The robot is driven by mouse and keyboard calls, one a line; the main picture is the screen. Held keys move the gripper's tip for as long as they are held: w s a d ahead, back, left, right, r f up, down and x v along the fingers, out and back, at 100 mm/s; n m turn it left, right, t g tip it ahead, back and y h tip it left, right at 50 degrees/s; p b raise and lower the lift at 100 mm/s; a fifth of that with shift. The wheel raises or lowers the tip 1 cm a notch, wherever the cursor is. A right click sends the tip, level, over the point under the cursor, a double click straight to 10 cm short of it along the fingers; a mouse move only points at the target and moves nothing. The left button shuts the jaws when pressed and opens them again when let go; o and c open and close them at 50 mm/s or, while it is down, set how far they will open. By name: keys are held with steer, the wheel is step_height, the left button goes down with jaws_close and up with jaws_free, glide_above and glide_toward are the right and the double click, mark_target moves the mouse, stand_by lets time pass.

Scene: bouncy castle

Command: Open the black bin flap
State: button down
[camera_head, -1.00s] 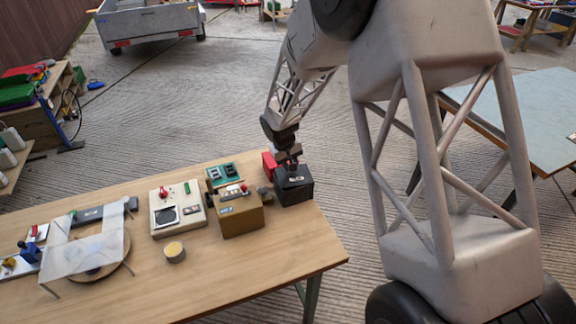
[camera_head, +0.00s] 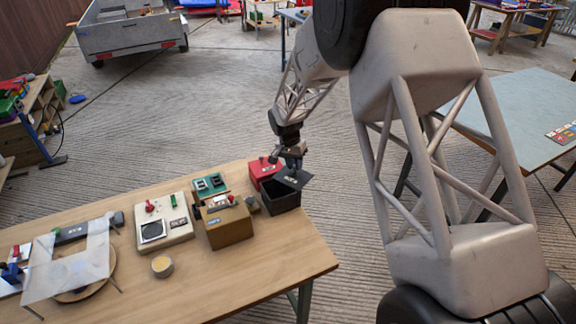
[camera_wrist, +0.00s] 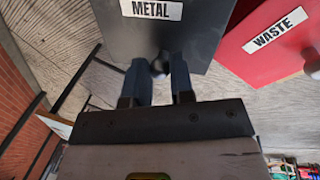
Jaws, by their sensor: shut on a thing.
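The black bin (camera_head: 281,205) stands near the table's right end. Its flap (camera_head: 294,179) is raised and tilted, and the dark opening shows below it. In the wrist view the black flap (camera_wrist: 175,32) carries a white "METAL" label, with a small knob (camera_wrist: 158,72) at its edge. My gripper (camera_wrist: 158,80) is shut on this knob, one finger on each side. In the head view my gripper (camera_head: 290,163) is at the raised flap; the knob is too small to make out there.
A red bin (camera_head: 262,170) stands right behind the black one; its "WASTE" flap (camera_wrist: 275,38) shows in the wrist view. A brown box (camera_head: 228,226) and a cream panel (camera_head: 165,226) stand to the left. The table's front right is clear.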

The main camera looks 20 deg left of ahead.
mark_target(306, 173)
steer(key=shift+w+d+m+g, duration=0.25)
steer(key=shift+d+m, duration=0.65)
steer(key=shift+m, duration=0.25)
steer(key=shift+w+d+m+g, duration=0.15)
steer(key=shift+w+d+m, duration=0.1)
steer(key=shift+d+m, duration=0.75)
steer(key=shift+a+m, duration=0.15)
steer(key=shift+m, duration=0.1)
steer(key=c, duration=1)
jaws_free()
steer(key=shift+r, duration=0.1)
steer(key=shift+v, duration=3.8)
steer(key=shift+r, duration=0.1)
